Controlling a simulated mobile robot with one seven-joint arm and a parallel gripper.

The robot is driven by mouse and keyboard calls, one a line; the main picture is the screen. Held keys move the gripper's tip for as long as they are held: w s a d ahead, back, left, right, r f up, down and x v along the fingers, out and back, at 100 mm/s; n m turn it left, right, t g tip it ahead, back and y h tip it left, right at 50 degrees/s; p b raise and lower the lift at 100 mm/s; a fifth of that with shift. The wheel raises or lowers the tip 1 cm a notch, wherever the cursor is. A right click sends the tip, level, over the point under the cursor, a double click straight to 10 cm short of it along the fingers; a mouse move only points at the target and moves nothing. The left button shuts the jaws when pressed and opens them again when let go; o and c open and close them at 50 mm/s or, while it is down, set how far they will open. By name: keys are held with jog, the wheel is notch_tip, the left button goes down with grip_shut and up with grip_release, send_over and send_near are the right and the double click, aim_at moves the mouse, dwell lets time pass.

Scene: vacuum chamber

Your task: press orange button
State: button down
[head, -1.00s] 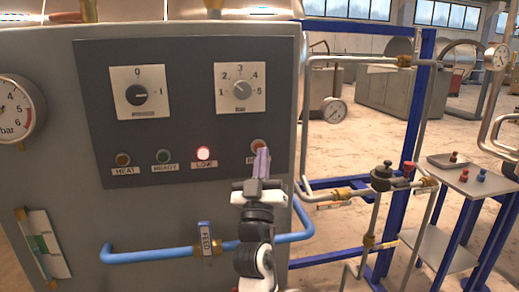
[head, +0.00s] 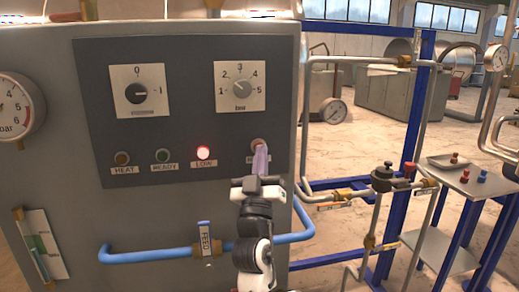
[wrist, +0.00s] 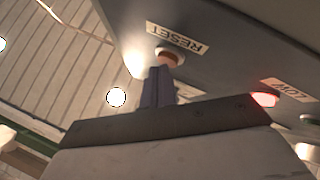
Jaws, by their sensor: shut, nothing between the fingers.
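The orange-red RESET button (head: 258,144) is at the lower right of the dark control panel, with its label partly hidden by my fingers in the head view. It also shows in the wrist view (wrist: 169,58), with the RESET label readable beside it. My gripper (head: 261,149) is shut and empty, its purple-grey fingers pointing at the button. In the wrist view the fingertips (wrist: 161,71) overlap the button's near edge. I cannot tell whether they touch it or are just short of it.
The panel (head: 200,118) also has a HEAT lamp (head: 122,158), a green READY lamp (head: 162,155), a lit red LOW lamp (head: 203,153) and two dials above. A blue pipe with a FEED valve (head: 205,238) runs below. Pipework stands right of the cabinet.

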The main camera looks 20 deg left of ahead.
jog(key=shift+w+a, duration=0.15)
jog(key=shift+w, duration=0.05)
dwell(0.6)
jog(key=shift+s+d, duration=0.5)
jog(key=shift+s, duration=0.2)
jog(key=s+d, duration=0.1)
jog(key=s+d+p, duration=0.1)
jog(key=s, duration=0.2)
jog(key=shift+s+d+p, duration=0.1)
jog(key=shift+d+p, duration=0.25)
jog(key=shift+d, duration=0.05)
dwell(0.5)
